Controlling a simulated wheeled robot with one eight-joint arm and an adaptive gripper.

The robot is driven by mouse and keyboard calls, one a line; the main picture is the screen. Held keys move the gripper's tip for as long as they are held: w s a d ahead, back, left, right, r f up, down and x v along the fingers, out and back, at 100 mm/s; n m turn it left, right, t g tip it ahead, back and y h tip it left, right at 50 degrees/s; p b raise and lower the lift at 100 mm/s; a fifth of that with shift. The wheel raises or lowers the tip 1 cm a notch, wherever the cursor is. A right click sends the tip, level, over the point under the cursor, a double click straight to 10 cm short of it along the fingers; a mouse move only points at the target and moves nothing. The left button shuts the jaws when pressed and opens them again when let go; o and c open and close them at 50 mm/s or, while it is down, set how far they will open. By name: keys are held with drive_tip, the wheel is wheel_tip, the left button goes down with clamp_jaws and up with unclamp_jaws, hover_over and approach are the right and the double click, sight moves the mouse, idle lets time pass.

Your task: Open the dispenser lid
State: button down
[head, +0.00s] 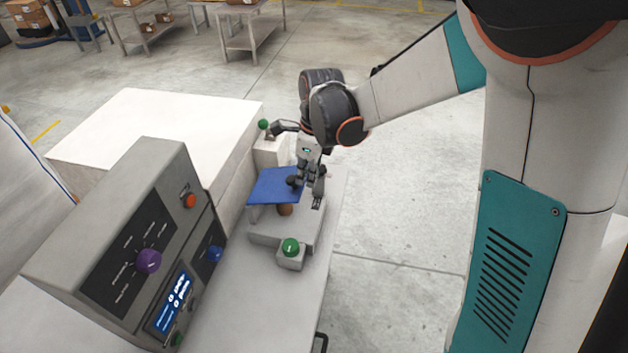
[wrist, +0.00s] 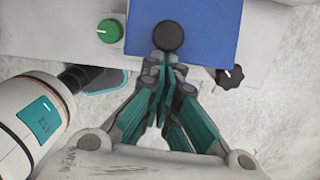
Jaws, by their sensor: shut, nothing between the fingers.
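A flat blue lid (head: 275,187) with a black round knob (wrist: 169,37) sits above a low grey dispenser body (head: 283,235) on the bench. A gap shows under its near edge, with a brown round thing (head: 285,210) visible there. How far the lid is tilted is hard to tell. My gripper (head: 314,180) is at the lid's right edge. In the wrist view my gripper (wrist: 165,64) is shut and empty, its fingertips over the blue panel's edge just below the black knob. The fingers partly hide that edge; contact with the knob cannot be told.
A green knob on a small box (head: 290,247) stands in front of the dispenser. A grey control panel (head: 130,240) with purple, orange and blue knobs stands left. Another green knob (head: 263,124) is behind. A white block (head: 165,130) lies behind left. Open floor is at right.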

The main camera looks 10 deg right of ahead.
drive_tip(key=shift+g+h, duration=0.3)
drive_tip(key=shift+h, duration=0.3)
drive_tip(key=a+r, duration=0.1)
drive_tip(key=r, duration=0.1)
drive_tip(key=w+a+r+p, duration=0.1)
drive_tip(key=a, duration=0.1)
drive_tip(key=w+a+r, duration=0.1)
drive_tip(key=a+r, duration=0.1)
drive_tip(key=shift+r+p, duration=0.3)
drive_tip(key=shift+p, duration=0.1)
drive_tip(key=w+a+r, duration=0.3)
drive_tip(key=a, duration=0.4)
drive_tip(key=shift+a+p, duration=0.35)
drive_tip(key=shift+w, duration=0.1)
